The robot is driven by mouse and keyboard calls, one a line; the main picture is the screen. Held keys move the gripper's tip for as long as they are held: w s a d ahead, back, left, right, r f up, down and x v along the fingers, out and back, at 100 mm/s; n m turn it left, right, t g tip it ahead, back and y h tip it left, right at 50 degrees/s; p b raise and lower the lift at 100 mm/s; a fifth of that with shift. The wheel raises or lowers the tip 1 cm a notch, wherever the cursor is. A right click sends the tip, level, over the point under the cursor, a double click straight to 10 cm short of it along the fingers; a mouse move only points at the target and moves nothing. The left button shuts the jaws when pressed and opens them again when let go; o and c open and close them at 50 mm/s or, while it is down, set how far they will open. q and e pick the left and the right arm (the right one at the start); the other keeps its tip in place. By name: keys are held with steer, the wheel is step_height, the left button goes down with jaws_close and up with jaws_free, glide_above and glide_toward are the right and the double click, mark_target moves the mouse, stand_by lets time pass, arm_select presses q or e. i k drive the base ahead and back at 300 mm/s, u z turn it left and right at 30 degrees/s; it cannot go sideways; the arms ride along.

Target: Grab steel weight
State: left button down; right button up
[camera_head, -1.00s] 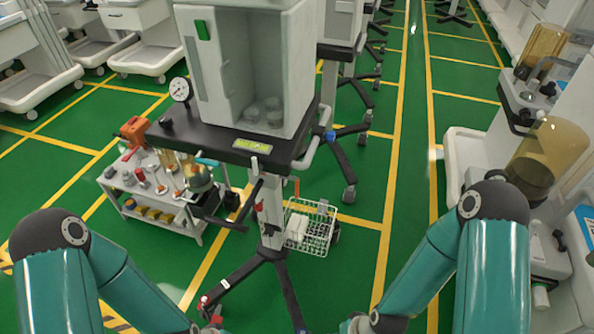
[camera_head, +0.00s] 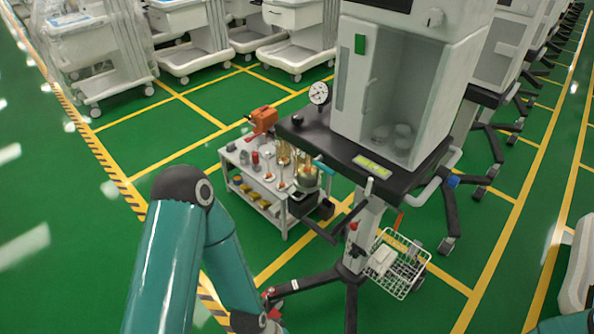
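I cannot single out a steel weight with certainty. Small grey and red pieces (camera_head: 255,159) stand on the low white cart (camera_head: 284,222), too small to name. Two pale rounded objects (camera_head: 392,135) sit inside the open-fronted white cabinet (camera_head: 342,82), and I cannot tell what they are. My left arm (camera_head: 168,265) comes up from the bottom left and bends down again. Its wrist (camera_head: 250,322) is at the bottom edge, and its gripper is out of the picture. Only a bit of my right arm (camera_head: 566,324) shows at the bottom right; its gripper is out of view.
The cabinet stands on a black-topped wheeled stand (camera_head: 334,145) with splayed legs and a wire basket (camera_head: 398,265). An orange device (camera_head: 263,118) sits at the back of the low cart. White carts (camera_head: 190,55) line the back. Green floor is clear at the left.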

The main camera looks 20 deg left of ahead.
mark_target(244, 156)
steer(key=k, duration=1.2)
steer(key=u, duration=0.75)
steer(key=i, duration=1)
steer(key=u, duration=1.2)
steer(key=i, duration=2.75)
steer(key=z, duration=0.8)
steer(key=i, duration=1.05)
steer(key=z, duration=1.1)
steer(key=i, duration=0.3)
steer(key=z, duration=0.2)
